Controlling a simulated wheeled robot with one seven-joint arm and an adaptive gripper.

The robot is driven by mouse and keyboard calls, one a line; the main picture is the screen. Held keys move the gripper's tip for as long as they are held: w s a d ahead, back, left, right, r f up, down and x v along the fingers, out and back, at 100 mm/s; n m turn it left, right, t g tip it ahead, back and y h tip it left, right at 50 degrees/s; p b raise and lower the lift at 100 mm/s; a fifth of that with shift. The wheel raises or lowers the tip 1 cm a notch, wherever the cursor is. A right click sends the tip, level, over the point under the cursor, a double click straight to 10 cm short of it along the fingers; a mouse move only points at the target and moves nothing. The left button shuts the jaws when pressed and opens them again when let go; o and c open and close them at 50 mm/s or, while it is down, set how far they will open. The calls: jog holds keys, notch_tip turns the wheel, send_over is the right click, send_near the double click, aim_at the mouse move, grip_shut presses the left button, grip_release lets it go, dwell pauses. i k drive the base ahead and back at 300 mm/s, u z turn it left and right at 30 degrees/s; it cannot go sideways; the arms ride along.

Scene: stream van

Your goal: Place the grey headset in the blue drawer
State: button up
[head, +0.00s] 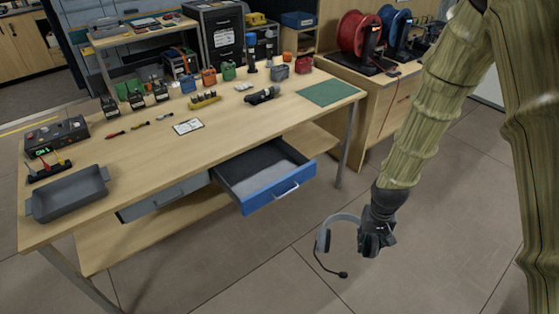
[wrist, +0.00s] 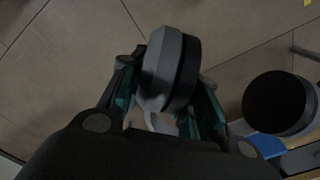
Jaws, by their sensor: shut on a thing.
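The grey headset (head: 342,218) hangs from my gripper (head: 375,240) over the floor, to the right of the workbench. It has a grey band, dark ear cups and a thin microphone boom hanging down. In the wrist view my gripper (wrist: 172,95) is shut on one ear cup of the headset (wrist: 163,68); the other ear cup (wrist: 279,103) sticks out to the right. The blue drawer (head: 275,195) is pulled out under the bench's front edge, and its grey inside looks empty. The headset is in front and to the right of the drawer, apart from it in the head view.
The workbench (head: 150,190) carries a grey tray (head: 68,193), a green mat (head: 327,92) and several tools and bins. A grey drawer (head: 165,197) beside the blue one is shut. A cabinet with cable reels (head: 360,42) stands behind. The floor in front is clear.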

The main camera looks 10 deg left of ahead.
aim_at(264, 172)
jog(key=u, duration=0.25)
jog(key=i, duration=1)
jog(key=u, duration=0.65)
